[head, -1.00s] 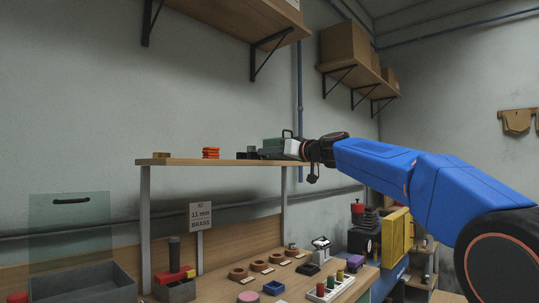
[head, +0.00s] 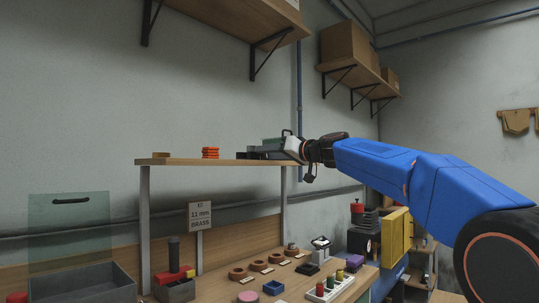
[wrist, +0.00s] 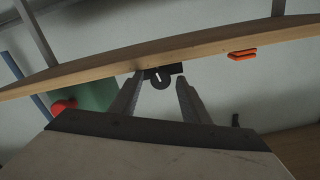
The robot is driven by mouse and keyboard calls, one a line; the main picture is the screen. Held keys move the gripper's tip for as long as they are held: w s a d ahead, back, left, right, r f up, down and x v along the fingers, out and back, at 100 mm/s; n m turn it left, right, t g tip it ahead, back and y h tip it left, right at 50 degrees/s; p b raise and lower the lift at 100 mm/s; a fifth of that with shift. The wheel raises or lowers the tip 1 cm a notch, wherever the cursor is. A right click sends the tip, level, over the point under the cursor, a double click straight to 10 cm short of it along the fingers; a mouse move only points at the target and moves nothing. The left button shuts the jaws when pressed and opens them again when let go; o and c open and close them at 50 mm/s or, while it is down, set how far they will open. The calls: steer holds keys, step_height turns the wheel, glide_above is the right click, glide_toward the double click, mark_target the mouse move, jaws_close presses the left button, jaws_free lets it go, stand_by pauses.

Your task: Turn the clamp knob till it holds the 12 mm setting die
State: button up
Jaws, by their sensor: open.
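My gripper (wrist: 159,78) is open, with its two fingers apart in the wrist view, which looks upside down. A small dark fixture (wrist: 176,69) with a round dark knob-like part (wrist: 161,83) shows between and beyond the fingertips, against the shelf edge. It may be the clamp; I cannot tell whether the fingers touch it. I cannot pick out a 12 mm die. A sign (head: 200,215) reads 11 mm BRASS.
Orange pieces (head: 210,153) are stacked on the shelf left of my gripper, and a brownish ring (head: 161,155) lies farther left.

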steer(key=v, duration=1.7)
steer(key=shift+d, duration=0.2)
steer(key=shift+s+f, duration=0.15)
steer(key=shift+s, duration=0.05)
steer(key=s+d+f+m+g+h, duration=0.2)
steer(key=s+d+f+h, duration=0.2)
steer(key=s+f, duration=1)
steer(key=s+d+f+m+g+h, duration=0.2)
steer(key=s+d+f+h, duration=0.3)
steer(key=f, duration=1.7)
steer(key=s+d+f+m+g+h, duration=0.2)
steer(key=s+d+f+h, duration=0.3)
steer(key=s+d+f, duration=0.8)
steer(key=s+f, duration=0.5)
steer(key=s, duration=0.5)
